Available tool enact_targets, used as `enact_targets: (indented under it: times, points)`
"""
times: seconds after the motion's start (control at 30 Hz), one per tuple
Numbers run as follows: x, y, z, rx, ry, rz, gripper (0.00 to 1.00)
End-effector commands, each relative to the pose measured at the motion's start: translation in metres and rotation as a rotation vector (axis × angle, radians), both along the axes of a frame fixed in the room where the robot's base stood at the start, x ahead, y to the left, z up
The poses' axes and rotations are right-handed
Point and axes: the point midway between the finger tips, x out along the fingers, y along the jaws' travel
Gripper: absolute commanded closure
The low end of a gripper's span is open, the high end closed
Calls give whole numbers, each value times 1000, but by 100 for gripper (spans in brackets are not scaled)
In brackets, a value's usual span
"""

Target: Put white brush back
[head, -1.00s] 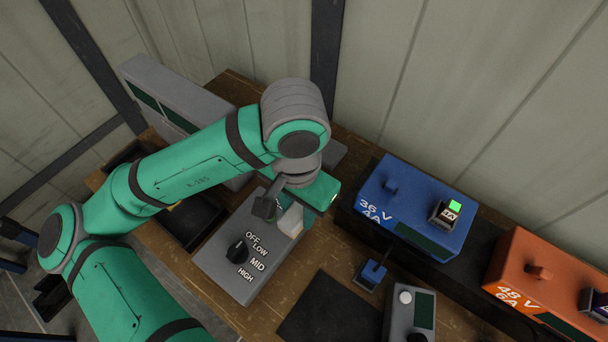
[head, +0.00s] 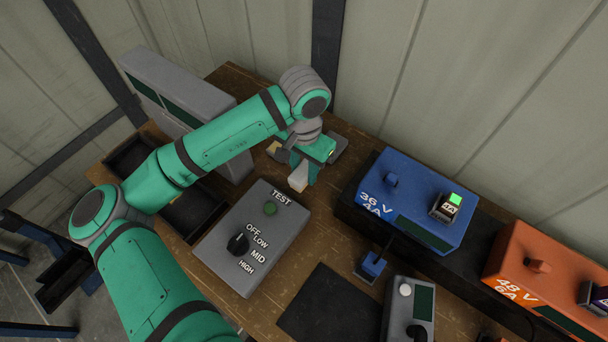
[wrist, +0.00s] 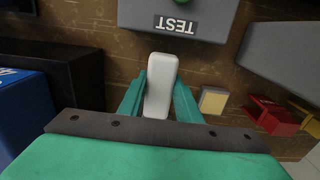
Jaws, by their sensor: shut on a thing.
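The white brush (head: 298,178) is held in my gripper (head: 303,173), above the bench behind the grey control box. In the wrist view the brush (wrist: 161,85) is a white rounded block between the two green fingers of my gripper (wrist: 160,88), which are shut on it. Its underside is hidden. The brush appears above the bench top, but I cannot tell its exact height.
The grey control box (head: 252,240) with TEST button and dial lies in front. The blue charger (head: 418,200) and orange charger (head: 553,270) stand right. A cream block (wrist: 213,100) and a red object (wrist: 272,115) are beside the gripper. A black mat (head: 330,305) is bare.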

Motion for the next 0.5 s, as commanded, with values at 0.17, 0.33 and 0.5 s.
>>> enact_targets:
  times: [0.17, 0.33, 0.5]
  points:
    - [-1, 0, -24, 0, 1, 1, 98]
    - [-1, 0, -29, 0, 0, 1, 98]
    - [-1, 0, -29, 0, 0, 1, 98]
